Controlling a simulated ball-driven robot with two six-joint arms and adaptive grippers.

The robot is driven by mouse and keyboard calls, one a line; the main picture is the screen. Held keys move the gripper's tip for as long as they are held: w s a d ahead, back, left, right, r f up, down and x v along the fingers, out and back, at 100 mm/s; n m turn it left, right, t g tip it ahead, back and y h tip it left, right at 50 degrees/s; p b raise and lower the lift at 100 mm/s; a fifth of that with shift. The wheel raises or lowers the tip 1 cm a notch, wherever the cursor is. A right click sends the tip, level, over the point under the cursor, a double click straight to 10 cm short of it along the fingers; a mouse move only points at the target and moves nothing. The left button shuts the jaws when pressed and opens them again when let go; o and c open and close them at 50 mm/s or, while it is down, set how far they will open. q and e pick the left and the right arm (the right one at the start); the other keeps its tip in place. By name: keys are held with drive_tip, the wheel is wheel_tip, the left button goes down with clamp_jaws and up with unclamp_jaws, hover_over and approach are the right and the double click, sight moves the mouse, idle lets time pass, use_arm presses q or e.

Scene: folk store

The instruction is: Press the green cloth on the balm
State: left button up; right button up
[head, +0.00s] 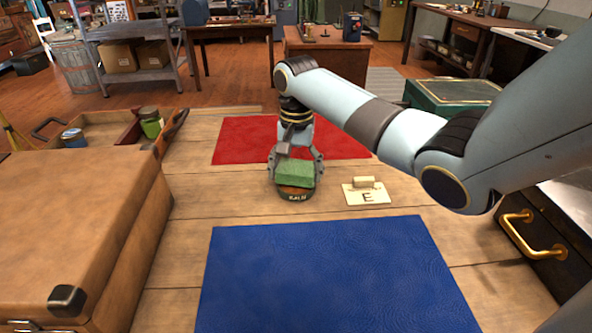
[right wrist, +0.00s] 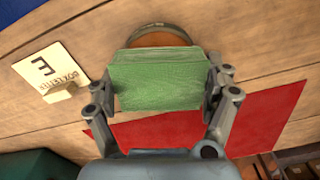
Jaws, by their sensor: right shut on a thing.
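The green cloth (head: 295,173) is a folded block held between the fingers of my right gripper (head: 295,168). In the right wrist view the green cloth (right wrist: 156,82) sits between both fingers of the right gripper (right wrist: 158,88). The balm (head: 295,195) is a round, low tin with a dark side lettered "BALM" and an orange-brown top. It stands on the wooden table just below the cloth. In the right wrist view the balm (right wrist: 160,37) shows behind the cloth, partly hidden by it. I cannot tell whether cloth and balm touch. My left gripper is not in view.
A card marked E (head: 367,197) stands right of the balm. A red mat (head: 240,140) lies behind and a blue mat (head: 330,275) in front. A wooden case (head: 75,220) fills the left; a tray with jars (head: 100,128) is behind it. A green box (head: 450,95) is back right.

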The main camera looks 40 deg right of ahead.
sight(296, 168)
drive_tip(key=shift+f, duration=0.5)
idle(0.6)
drive_tip(key=shift+f+p, duration=0.1)
drive_tip(key=shift+p, duration=0.2)
idle(1.9)
wheel_tip(296, 168, up, 7)
drive_tip(key=p, duration=0.9)
idle(0.3)
